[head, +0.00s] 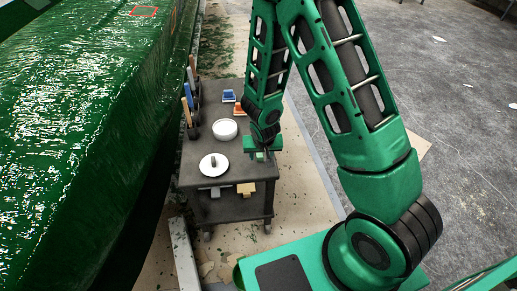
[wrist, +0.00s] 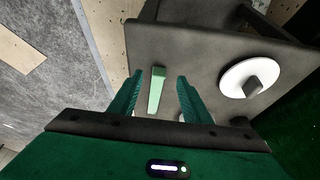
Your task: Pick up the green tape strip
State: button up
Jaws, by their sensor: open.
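The green tape strip (wrist: 156,92) lies on the dark cart top (wrist: 190,45), close to the cart's edge. In the wrist view it is a narrow light green strip between the two fingers of my gripper (wrist: 157,82), which is open. The fingers are on either side of the strip and do not appear to touch it; the height gap is hard to judge. In the head view my gripper (head: 262,154) is over the right side of the cart, and a small bit of light green shows there. Most of the strip is hidden by my arm in that view.
A white disc with a dark block (head: 214,165) and a white bowl (head: 225,129) stand on the cart. Blue and orange items (head: 229,96) lie further back. Upright tools (head: 188,100) line the left side. The glossy green hull (head: 80,130) rises at left.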

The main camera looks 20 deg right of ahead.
aim_at(260, 158)
jog(key=shift+w+x, duration=0.15)
jog(key=shift+x, duration=1.2)
jog(key=shift+w+x, duration=0.2)
jog(key=shift+x, duration=1.15)
jog(key=shift+d+r, duration=0.1)
jog(key=shift+r, duration=0.05)
grip_shut()
